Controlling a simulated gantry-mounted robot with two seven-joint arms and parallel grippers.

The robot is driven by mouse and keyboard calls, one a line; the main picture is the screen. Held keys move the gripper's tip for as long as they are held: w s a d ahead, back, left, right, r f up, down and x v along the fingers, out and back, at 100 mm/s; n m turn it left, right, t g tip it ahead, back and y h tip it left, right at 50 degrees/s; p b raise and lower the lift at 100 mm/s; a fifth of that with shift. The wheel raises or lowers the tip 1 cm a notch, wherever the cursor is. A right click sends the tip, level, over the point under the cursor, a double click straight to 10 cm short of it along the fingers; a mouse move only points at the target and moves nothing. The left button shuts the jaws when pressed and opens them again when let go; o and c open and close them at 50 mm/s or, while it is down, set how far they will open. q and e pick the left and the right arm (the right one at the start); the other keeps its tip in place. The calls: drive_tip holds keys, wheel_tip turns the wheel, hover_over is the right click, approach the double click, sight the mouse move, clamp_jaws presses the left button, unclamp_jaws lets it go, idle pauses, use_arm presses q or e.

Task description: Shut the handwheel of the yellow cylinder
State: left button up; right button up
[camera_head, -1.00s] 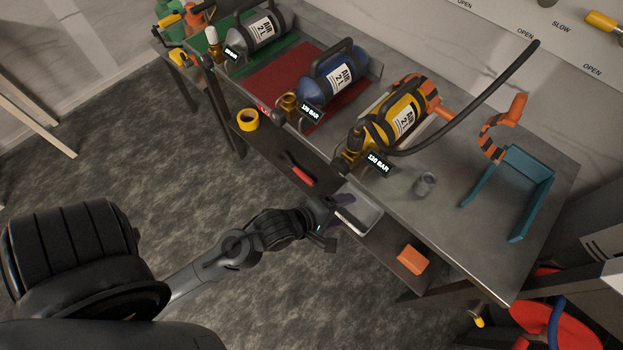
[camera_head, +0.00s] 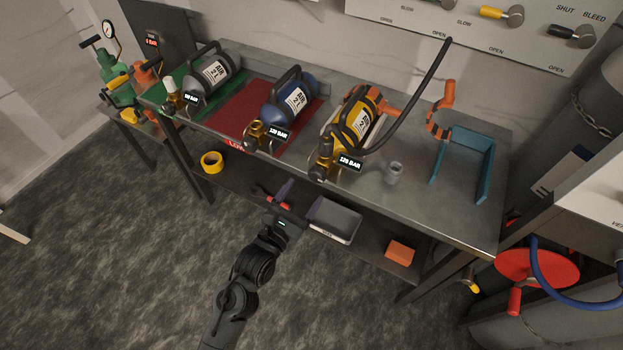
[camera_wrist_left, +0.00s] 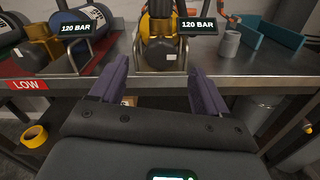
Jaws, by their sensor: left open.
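The yellow cylinder (camera_head: 362,120) lies on the bench with its valve end facing the front edge and a 120 BAR display (camera_head: 350,163) beside the valve. A dark round handwheel (camera_wrist_left: 161,55) shows at the valve's front end in the left wrist view, below brass fittings. A black hose runs from the cylinder up and to the right. My left gripper (camera_head: 284,195) is in front of the bench, apart from the cylinder. In the left wrist view its two purple fingers (camera_wrist_left: 157,85) are spread and empty, with the handwheel beyond and between them. My right gripper is not in view.
A blue cylinder (camera_head: 289,100) and a grey cylinder (camera_head: 211,74) lie to the left. A grey cup (camera_head: 394,173) and a teal holder (camera_head: 485,170) stand to the right. The lower shelf holds a grey tray (camera_head: 334,222), yellow tape (camera_head: 212,162) and an orange block (camera_head: 400,253).

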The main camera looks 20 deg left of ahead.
sight(315, 178)
use_arm(q)
drive_tip(key=w, duration=0.3)
drive_tip(key=w+b, duration=0.1)
drive_tip(key=shift+w+d+f, duration=0.1)
drive_tip(key=shift+w+d, duration=0.25)
drive_tip(key=shift+w, duration=0.45)
drive_tip(key=shift+w+d, duration=0.1)
drive_tip(key=shift+w, duration=0.15)
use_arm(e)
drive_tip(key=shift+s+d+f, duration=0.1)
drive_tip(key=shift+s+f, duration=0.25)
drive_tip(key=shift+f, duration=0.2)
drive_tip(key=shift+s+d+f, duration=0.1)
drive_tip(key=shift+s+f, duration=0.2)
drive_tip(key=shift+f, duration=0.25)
